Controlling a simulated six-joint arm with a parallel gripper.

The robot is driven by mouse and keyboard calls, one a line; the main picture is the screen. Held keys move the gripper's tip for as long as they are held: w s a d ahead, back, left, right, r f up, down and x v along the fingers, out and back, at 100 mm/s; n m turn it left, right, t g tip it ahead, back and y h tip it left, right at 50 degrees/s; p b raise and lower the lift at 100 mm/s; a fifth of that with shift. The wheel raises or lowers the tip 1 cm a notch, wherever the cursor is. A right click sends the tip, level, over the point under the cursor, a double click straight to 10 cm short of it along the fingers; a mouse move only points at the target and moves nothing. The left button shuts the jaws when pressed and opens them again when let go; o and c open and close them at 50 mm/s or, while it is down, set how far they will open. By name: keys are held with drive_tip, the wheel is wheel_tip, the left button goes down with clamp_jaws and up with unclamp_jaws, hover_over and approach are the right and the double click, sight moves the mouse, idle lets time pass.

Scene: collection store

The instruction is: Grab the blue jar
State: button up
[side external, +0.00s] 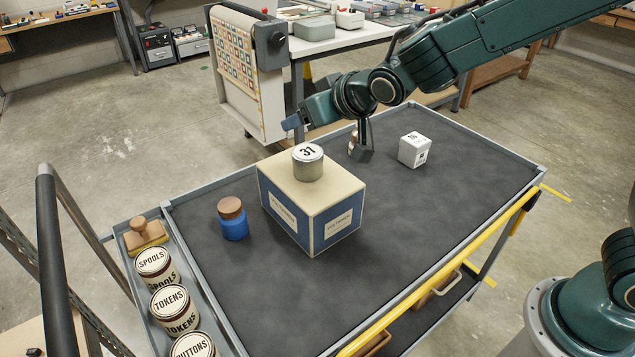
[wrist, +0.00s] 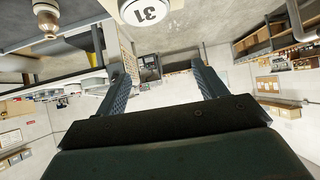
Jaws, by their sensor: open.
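The blue jar (side external: 234,226) with a brown wooden lid stands upright on the dark table mat, left of a large box, in the side view. It does not show in the wrist view. My gripper (side external: 291,123) is above and behind the box, up and to the right of the jar, pointing left and well apart from it. In the wrist view my gripper (wrist: 158,72) has its two fingers spread with nothing between them.
The tan-and-blue box (side external: 284,215) carries a round numbered tin (side external: 308,165), also in the wrist view (wrist: 145,12). A white cube (side external: 414,150) stands at the back right. A side tray (side external: 130,263) holds a stamp (side external: 146,236) and labelled cans (side external: 168,300). The front mat is clear.

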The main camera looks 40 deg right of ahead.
drive_tip(key=w+a+f+n+t+y, duration=0.1)
drive_tip(key=w+a+f, duration=0.3)
drive_tip(key=a+f, duration=0.3)
drive_tip(key=n+t+y, duration=0.1)
drive_tip(key=y, duration=0.1)
hover_over(237, 211)
wheel_tip(237, 211, down, 5)
drive_tip(key=shift+s+f, duration=0.15)
drive_tip(key=shift+f, duration=2.65)
drive_tip(key=shift+f, duration=0.15)
drive_tip(key=shift+f, duration=0.55)
drive_tip(key=shift+x, duration=2.45)
drive_tip(key=shift+d+r, duration=0.1)
drive_tip(key=c, duration=1.1)
drive_tip(key=shift+c, duration=0.2)
